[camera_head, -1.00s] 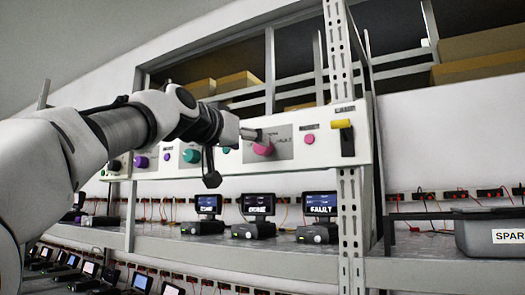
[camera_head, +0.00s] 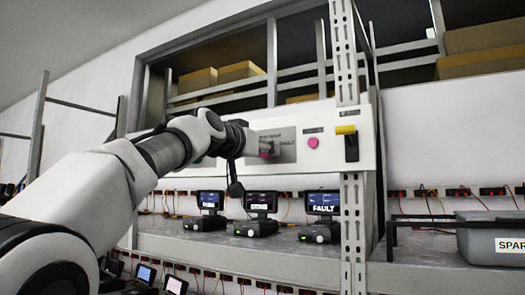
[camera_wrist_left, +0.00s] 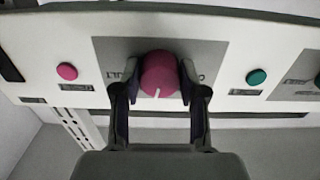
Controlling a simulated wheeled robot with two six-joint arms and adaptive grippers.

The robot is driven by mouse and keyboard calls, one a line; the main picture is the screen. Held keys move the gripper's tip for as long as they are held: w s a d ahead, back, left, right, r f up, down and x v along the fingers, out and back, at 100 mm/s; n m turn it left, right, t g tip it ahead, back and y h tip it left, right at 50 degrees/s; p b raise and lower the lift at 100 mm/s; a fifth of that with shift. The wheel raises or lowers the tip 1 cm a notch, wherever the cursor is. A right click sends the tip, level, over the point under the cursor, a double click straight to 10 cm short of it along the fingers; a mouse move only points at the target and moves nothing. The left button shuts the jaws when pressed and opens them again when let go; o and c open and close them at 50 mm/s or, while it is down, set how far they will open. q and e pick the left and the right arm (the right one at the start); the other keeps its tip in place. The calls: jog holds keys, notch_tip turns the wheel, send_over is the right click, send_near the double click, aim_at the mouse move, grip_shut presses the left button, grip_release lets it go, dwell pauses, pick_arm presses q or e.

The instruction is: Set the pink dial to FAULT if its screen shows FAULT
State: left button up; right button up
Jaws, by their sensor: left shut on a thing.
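The pink dial (camera_wrist_left: 160,74) sits on a grey plate on the white panel. In the wrist view, its white pointer mark points down toward my gripper's palm. My left gripper (camera_wrist_left: 157,88) is shut on the dial, one finger on each side. In the head view the left gripper (camera_head: 256,146) covers most of the dial (camera_head: 266,154); the plate's right label is partly readable, its ending like "AULT". Of three small screens on the shelf below, the right screen (camera_head: 322,201) reads FAULT. The middle screen (camera_head: 261,201) and left screen (camera_head: 209,200) show other, blurred words.
A pink button (camera_head: 313,142) and a yellow-and-black switch (camera_head: 349,142) are right of the dial. A green button (camera_wrist_left: 257,77) is on its other side. A perforated rack post (camera_head: 352,220) stands in front. A grey bin (camera_head: 480,240) sits at the right.

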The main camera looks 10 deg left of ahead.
pick_arm(q)
jog(key=shift+m, duration=0.3)
jog(key=shift+a+r+m+b, duration=0.1)
jog(key=shift+m+b, duration=0.8)
jog(key=shift+m, duration=4.5)
jog(key=o, duration=1.1)
jog(key=shift+o, duration=0.2)
jog(key=shift+s, duration=0.1)
